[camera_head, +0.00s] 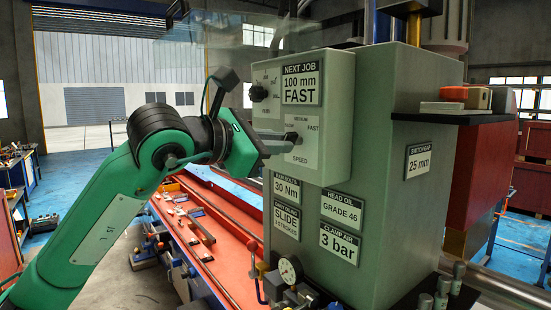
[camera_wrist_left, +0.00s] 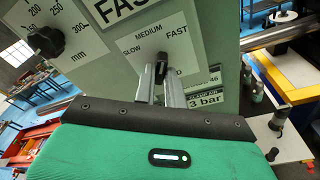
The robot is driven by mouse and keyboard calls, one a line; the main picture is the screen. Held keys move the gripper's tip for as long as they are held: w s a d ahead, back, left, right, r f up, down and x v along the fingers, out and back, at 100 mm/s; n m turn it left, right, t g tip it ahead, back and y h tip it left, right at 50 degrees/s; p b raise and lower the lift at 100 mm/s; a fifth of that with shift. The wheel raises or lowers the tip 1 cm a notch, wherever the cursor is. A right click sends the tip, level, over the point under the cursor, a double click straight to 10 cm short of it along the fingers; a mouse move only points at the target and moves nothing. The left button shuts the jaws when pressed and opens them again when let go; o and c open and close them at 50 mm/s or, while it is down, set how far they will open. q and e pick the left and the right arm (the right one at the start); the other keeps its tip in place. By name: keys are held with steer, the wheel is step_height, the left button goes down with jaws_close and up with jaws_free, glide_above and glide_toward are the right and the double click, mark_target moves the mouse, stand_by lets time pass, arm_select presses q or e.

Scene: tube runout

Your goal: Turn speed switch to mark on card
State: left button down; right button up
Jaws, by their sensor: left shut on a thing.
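The job card (camera_head: 301,85) on the grey-green machine head reads "NEXT JOB 100 mm FAST". Below it is the speed plate (camera_head: 308,153), marked SLOW, MEDIUM and FAST; it also shows in the left wrist view (camera_wrist_left: 186,57). The black speed switch (camera_wrist_left: 162,59) sits on this plate, below the word MEDIUM. My left gripper (camera_head: 290,138) reaches in from the left and is shut on the switch; its two fingers also show in the left wrist view (camera_wrist_left: 161,77). The fingers hide part of the switch, so its exact pointing is hard to tell. My right gripper is not in view.
A second black knob (camera_head: 259,93) with a millimetre scale sits up-left of the speed plate. A clear guard panel (camera_head: 225,45) hangs behind my left wrist. A pressure gauge (camera_head: 290,269) and the long red machine bed (camera_head: 205,240) lie below.

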arm_select(q)
steer(key=shift+f+m+b, duration=0.25)
steer(key=shift+m+b, duration=0.45)
steer(key=shift+m, duration=0.1)
steer(key=c, duration=1.5)
jaws_free()
steer(key=shift+r+p, duration=0.25)
steer(key=shift+p, duration=0.05)
steer(key=shift+o, duration=0.2)
steer(key=b+v, duration=0.3)
steer(key=v, duration=0.3)
steer(key=shift+a+f, duration=0.2)
steer(key=shift+f, duration=0.15)
steer(key=shift+w, duration=0.15)
